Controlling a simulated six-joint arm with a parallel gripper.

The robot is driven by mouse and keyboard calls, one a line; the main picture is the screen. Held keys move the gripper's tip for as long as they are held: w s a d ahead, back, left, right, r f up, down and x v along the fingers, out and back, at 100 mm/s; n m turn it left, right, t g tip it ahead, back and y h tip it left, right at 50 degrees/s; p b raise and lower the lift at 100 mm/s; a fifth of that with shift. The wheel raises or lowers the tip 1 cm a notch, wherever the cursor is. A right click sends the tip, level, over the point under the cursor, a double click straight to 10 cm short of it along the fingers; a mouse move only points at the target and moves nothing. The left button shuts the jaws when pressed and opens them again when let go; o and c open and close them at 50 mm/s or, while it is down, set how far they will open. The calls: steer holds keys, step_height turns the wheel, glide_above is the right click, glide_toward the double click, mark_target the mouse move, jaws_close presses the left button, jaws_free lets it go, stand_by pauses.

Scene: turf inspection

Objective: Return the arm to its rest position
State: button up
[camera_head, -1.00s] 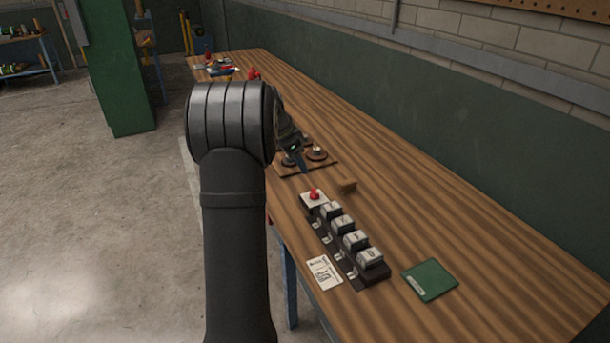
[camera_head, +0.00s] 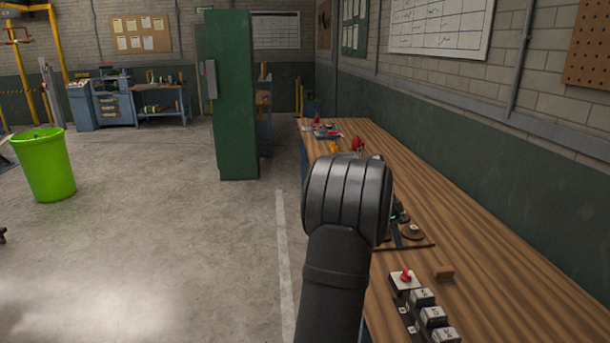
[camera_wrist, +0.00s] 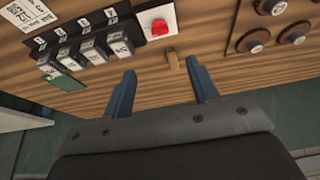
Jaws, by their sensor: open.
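My gripper (camera_wrist: 163,90) shows in the wrist view with its two blue-grey fingers spread apart and nothing between them. It hangs over the wooden bench (camera_wrist: 230,75). A small wooden block (camera_wrist: 172,61) lies on the bench beyond the gap between the fingertips, apart from them. In the head view my arm covers most of the gripper, and its fingers cannot be made out there.
The bench (camera_head: 480,230) holds a red button on a white plate (camera_head: 405,277), a row of labelled grey blocks (camera_head: 433,316) and a board with round knobs (camera_head: 412,233). A green cabinet (camera_head: 235,95) and green bin (camera_head: 45,165) stand on open floor.

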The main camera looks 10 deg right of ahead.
mark_target(406, 273)
steer(key=x, duration=1.4)
steer(key=shift+d+f, duration=0.25)
steer(key=shift+f, duration=0.1)
steer(key=shift+r, duration=0.1)
steer(key=v, duration=1.7)
steer(key=x, duration=1.7)
steer(key=shift+f, duration=0.2)
steer(key=shift+s+r+n+t, duration=0.15)
steer(key=shift+n+t, duration=0.15)
steer(key=shift+n, duration=0.4)
steer(key=n+t, duration=0.1)
steer(key=n, duration=0.2)
steer(key=n+t, duration=0.1)
steer(key=n, duration=0.2)
steer(key=shift+s+d+y, duration=0.1)
steer(key=shift+s+y, duration=0.1)
steer(key=shift+y, duration=0.2)
steer(key=v, duration=1.2)
steer(key=shift+r, duration=0.2)
steer(key=shift+f, duration=0.1)
